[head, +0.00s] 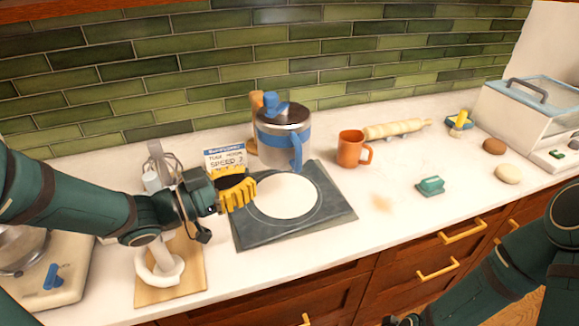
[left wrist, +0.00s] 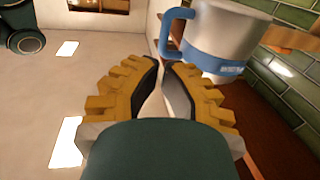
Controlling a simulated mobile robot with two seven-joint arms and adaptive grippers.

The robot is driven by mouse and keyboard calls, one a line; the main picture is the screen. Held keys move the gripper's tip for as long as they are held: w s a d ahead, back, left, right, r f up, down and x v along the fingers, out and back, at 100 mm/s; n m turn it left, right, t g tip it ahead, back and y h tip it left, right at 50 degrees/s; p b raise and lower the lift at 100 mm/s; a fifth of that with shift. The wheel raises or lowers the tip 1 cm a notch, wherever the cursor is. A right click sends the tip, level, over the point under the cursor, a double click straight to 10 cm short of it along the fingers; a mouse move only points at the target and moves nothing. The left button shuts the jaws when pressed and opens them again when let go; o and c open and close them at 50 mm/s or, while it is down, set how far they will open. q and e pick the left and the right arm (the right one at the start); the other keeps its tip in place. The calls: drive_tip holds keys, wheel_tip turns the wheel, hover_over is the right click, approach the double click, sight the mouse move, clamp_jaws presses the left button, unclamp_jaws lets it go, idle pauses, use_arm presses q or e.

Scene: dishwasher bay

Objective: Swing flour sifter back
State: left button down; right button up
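The flour sifter (head: 277,150) is a grey metal cup with a blue band and blue handle. It hangs upright from a wooden stand (head: 257,104) at the back of the dark mat (head: 335,212), beside a round white patch of flour (head: 287,196). My left gripper (head: 250,190) has yellow toothed fingers and is left of the flour, in front of the sifter and apart from it. In the left wrist view the sifter (left wrist: 228,40) is beyond the fingertips (left wrist: 160,66), which come together with nothing held. My right arm enters at lower right; its fingers are out of frame.
A sign (head: 225,158) stands behind my left gripper. A wooden board (head: 190,282) with a white ring-shaped object lies at front left. An orange mug (head: 350,150), rolling pin (head: 395,129) and green block (head: 430,186) are to the right. The counter between them is fairly clear.

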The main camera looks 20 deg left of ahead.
sight(299, 162)
use_arm(q)
drive_tip(key=shift+b+x, duration=0.75)
drive_tip(key=shift+x, duration=4.1)
